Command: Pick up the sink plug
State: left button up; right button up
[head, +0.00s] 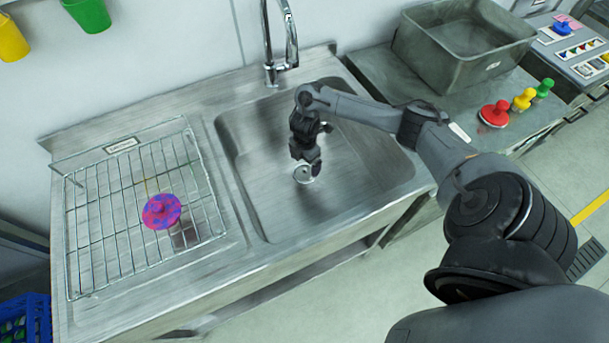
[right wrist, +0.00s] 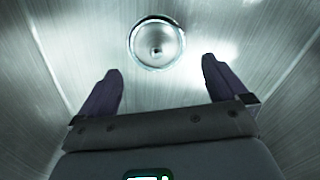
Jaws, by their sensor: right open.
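A round, shiny metal plug (head: 304,176) with a small central knob sits at the drain in the floor of the steel sink (head: 375,187). The plug also shows in the right wrist view (right wrist: 157,43), at top centre, just beyond the fingertips. My right gripper (head: 308,165) points down inside the sink, over the plug, and partly hides it in the head view. In the right wrist view the right gripper (right wrist: 161,66) has its two dark fingers wide apart, with nothing between them. My left gripper is not in view.
A wire rack (head: 100,225) left of the sink holds a pink and blue knobbed disc (head: 161,211). A tap (head: 291,40) stands behind the sink. To the right are a grey tub (head: 440,60) and red (head: 495,113), yellow (head: 523,99) and green (head: 544,88) knobbed pieces.

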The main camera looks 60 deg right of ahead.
aim_at(304, 170)
jog(key=shift+w+f+b, duration=0.2)
jog(key=shift+f+b, duration=0.85)
jog(key=shift+f, duration=1.85)
jog(key=shift+d, duration=0.1)
jog(key=c, duration=1.1)
